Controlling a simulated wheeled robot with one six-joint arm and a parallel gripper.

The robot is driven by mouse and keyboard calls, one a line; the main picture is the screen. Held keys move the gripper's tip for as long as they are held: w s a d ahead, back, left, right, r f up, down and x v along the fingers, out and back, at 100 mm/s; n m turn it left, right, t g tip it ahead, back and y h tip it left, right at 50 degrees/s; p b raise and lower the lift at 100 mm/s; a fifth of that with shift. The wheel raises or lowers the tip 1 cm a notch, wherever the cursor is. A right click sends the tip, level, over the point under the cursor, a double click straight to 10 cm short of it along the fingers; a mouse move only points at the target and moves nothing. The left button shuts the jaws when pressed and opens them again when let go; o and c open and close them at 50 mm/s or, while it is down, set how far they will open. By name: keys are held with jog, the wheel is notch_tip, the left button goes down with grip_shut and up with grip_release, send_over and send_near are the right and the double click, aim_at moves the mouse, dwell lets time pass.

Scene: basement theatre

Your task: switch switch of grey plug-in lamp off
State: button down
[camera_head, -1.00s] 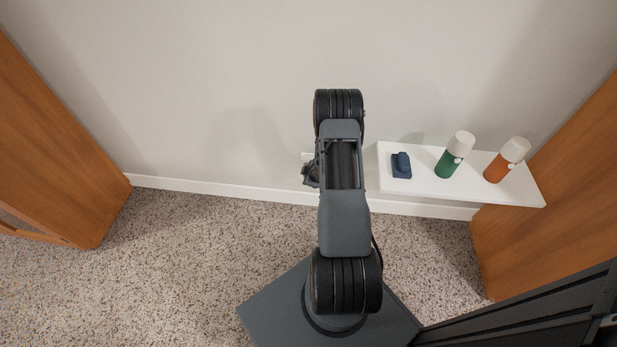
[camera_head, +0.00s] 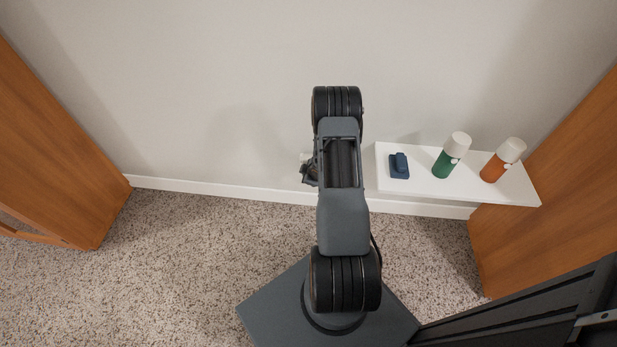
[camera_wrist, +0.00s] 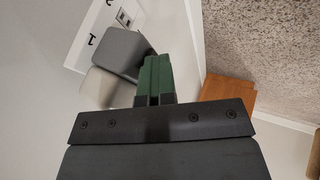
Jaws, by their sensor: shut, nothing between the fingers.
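In the wrist view the grey plug-in lamp (camera_wrist: 122,50) sits at a white wall plate (camera_wrist: 90,50) with dark slots. It has a rounded grey part and a paler rounded part (camera_wrist: 98,88). My gripper (camera_wrist: 155,62) is shut and empty; its green fingers lie side by side, in front of or against the lamp's right edge. I cannot tell whether they touch it. The lamp's switch cannot be made out. In the head view a small pale piece, likely the lamp, shows left of my arm, beside part of my dark gripper (camera_head: 310,174); my arm hides the rest.
A white shelf (camera_head: 430,188) on the right holds a dark blue item (camera_head: 399,166), a green bottle (camera_head: 446,160) and an orange bottle (camera_head: 496,166). Wooden panels stand at left (camera_head: 70,150) and right (camera_head: 540,190). Carpet (camera_head: 190,260) is clear at left.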

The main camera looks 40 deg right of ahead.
jog(key=s+a+r+p, duration=0.1)
jog(key=s+a+r, duration=0.3)
jog(key=s, duration=0.6)
notch_tip(320, 180, up, 2)
jog(key=shift+a+r, duration=0.15)
jog(key=shift+a, duration=0.1)
jog(key=shift+r, duration=0.1)
